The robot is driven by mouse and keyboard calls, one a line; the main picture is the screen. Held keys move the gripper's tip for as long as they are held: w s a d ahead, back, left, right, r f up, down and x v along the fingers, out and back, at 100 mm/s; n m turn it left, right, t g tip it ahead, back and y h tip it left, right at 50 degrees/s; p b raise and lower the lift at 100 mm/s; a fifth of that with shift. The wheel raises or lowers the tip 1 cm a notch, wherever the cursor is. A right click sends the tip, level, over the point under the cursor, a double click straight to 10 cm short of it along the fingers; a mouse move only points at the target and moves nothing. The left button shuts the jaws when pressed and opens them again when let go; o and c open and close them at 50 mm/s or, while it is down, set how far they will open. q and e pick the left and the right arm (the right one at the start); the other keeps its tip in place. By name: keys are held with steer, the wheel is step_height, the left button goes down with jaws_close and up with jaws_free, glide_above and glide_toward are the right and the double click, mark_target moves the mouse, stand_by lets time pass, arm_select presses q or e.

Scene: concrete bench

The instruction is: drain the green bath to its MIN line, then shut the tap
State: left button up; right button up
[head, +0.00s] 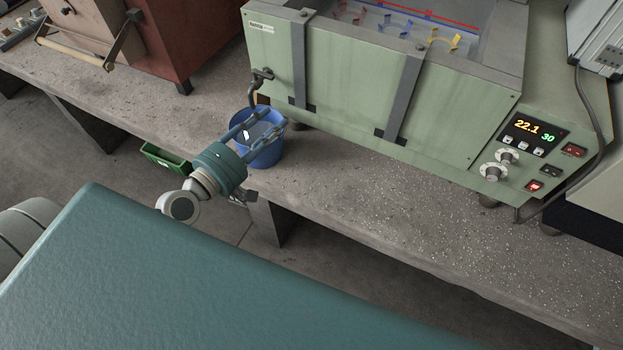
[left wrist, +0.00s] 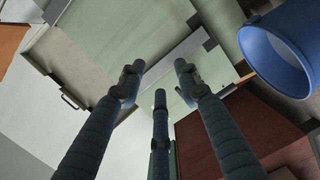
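The green bath (head: 370,90) stands on the bench at the upper middle. A red line (head: 425,13) runs along its inside back wall; I cannot make out the water level or a MIN mark. The dark tap (head: 260,76) sits at the bath's lower left end, with its spout pointing down. I cannot tell whether water runs. A blue bucket (head: 264,152) stands below the tap and also shows in the left wrist view (left wrist: 250,42). My left gripper (head: 272,118) is open and empty, its fingers in front of the bucket and below the tap. My right gripper is out of view.
A control panel (head: 525,150) reads 22.1 and 30. Red, blue and yellow pieces (head: 440,41) are inside the bath. A red-brown box (head: 185,35) stands at left, a green crate (head: 163,157) lower down. The concrete bench (head: 400,205) is clear in front of the bath.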

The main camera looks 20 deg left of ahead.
arm_select(q)
steer(key=s+d+f+m+g+h, duration=0.2)
steer(key=s+d+f+m, duration=0.1)
steer(key=d, duration=0.3)
steer(key=s+d+f+m+g+h, duration=0.1)
steer(key=s+d+f+m+g, duration=0.2)
steer(key=d+m, duration=0.2)
steer(key=shift+d+h, duration=0.4)
steer(key=shift+d, duration=0.65)
steer(key=shift+s, duration=0.1)
steer(key=s+a+f+m+g+y, duration=0.1)
steer(key=s+a+f+g+y, duration=0.2)
steer(key=f, duration=0.8)
steer(key=s+a+f+y+b, duration=0.1)
steer(key=s+a+f, duration=0.25)
steer(key=f, duration=0.75)
steer(key=s+a+f+m+g+y, duration=0.1)
steer(key=s+a+f+g+y, duration=0.2)
steer(key=f, duration=0.9)
steer(key=s+d+f+m+g, duration=0.1)
steer(key=s+f+m+g, duration=0.1)
steer(key=s+f, duration=0.7)
steer(key=s+d+f+m+g+b, duration=0.1)
steer(key=s+f+m, duration=0.3)
steer(key=s+f, duration=0.5)
steer(key=s+g, duration=0.1)
steer(key=s, duration=0.6)
steer(key=shift+s+g, duration=0.4)
steer(key=shift+d, duration=0.15)
